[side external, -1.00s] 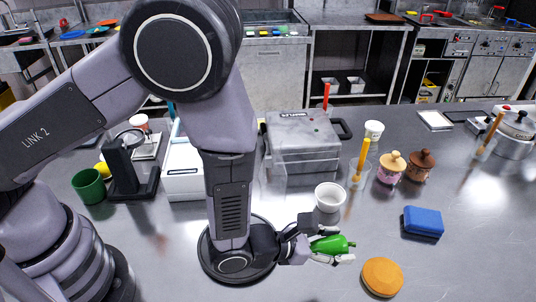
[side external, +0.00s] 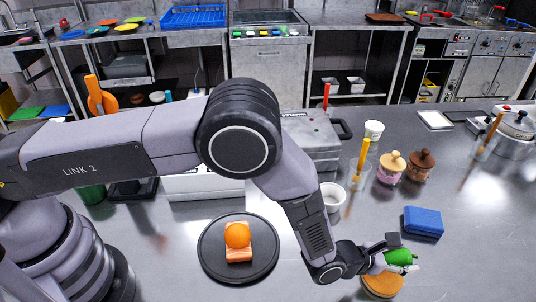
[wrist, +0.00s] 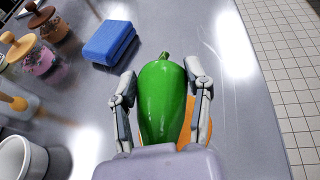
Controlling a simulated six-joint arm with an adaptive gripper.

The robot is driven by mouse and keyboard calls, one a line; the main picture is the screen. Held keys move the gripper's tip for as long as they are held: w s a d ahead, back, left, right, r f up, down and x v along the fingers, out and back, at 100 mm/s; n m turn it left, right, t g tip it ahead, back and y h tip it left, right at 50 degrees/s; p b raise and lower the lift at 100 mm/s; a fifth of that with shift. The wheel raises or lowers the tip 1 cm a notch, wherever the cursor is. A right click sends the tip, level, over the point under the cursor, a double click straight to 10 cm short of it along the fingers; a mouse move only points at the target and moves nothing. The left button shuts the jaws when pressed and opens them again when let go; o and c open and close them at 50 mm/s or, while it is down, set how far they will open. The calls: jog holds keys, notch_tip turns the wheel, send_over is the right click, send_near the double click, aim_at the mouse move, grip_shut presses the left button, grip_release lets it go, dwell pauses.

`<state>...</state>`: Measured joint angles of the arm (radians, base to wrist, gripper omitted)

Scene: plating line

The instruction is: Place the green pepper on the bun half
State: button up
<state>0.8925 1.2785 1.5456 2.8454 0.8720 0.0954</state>
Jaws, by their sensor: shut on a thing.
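The green pepper (side external: 400,257) is held between the fingers of my gripper (side external: 398,258), which is shut on it. In the wrist view the pepper (wrist: 161,100) lies lengthwise between both fingers with its stem pointing away. The orange-brown bun half (side external: 382,285) lies on the counter at the lower right, beneath my gripper. In the wrist view only slivers of the bun half (wrist: 186,138) show, as the pepper and gripper cover most of it. The pepper appears above the bun half; whether they touch I cannot tell.
A blue sponge-like block (side external: 423,222) lies behind the gripper. A black round plate (side external: 211,262) with an orange ball on pinkish-orange pieces is at left. A white cup (side external: 333,196) and two lidded jars (side external: 391,168) stand farther back. The counter's right side is mostly clear.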

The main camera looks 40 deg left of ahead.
jog(key=shift+f, duration=1.6)
jog(key=shift+f, duration=0.1)
jog(key=o, duration=1.1)
jog(key=shift+c, duration=0.2)
